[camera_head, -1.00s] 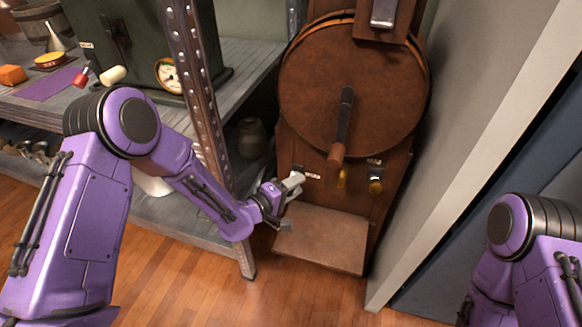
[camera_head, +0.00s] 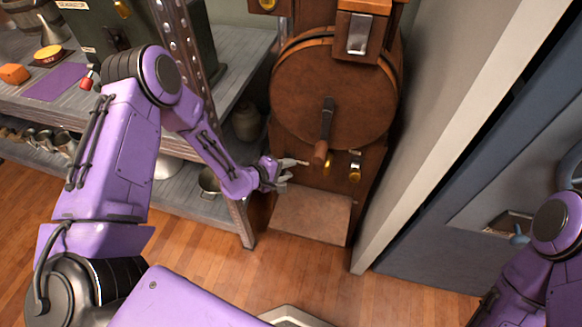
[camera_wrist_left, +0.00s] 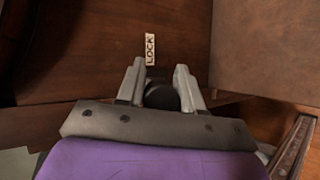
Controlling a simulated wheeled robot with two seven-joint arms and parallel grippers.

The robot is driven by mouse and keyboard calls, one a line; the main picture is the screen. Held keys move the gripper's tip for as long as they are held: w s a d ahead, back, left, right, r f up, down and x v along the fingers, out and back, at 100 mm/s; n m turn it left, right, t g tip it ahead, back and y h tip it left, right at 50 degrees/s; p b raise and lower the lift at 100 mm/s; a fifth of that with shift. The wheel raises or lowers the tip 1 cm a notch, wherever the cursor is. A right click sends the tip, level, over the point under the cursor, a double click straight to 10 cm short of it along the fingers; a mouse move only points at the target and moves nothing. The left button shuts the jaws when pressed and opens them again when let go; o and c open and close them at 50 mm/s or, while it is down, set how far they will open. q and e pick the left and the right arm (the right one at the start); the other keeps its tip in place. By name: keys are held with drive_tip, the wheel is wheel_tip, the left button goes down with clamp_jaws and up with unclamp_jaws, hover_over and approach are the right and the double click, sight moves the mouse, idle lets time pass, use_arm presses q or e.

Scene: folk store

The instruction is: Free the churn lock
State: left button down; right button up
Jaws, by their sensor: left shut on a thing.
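The wooden churn (camera_head: 330,75) stands against the wall in the head view, with a round drum and a crank (camera_head: 326,120) that hangs down. A white LOCK label (camera_wrist_left: 150,50) shows on its lower panel in the left wrist view. My left gripper (camera_head: 287,170) is at this panel, left of the crank's wooden grip. In the left wrist view the left gripper (camera_wrist_left: 160,90) is shut on a dark round lock knob (camera_wrist_left: 161,97) just below the label. The fingers hide part of the knob. My right gripper is out of view.
A flat wooden step (camera_head: 310,215) juts out below. A metal shelf (camera_head: 225,65) with pots stands left, its upright post close to my left forearm. A grey wall edge is at right.

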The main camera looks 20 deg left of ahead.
use_arm(q)
drive_tip(key=c, duration=0.8)
unclamp_jaws()
drive_tip(key=shift+a, duration=0.1)
drive_tip(key=p+v, duration=0.2)
drive_tip(key=v, duration=0.8)
drive_tip(key=shift+s, duration=0.25)
drive_tip(key=shift+a+r, duration=0.1)
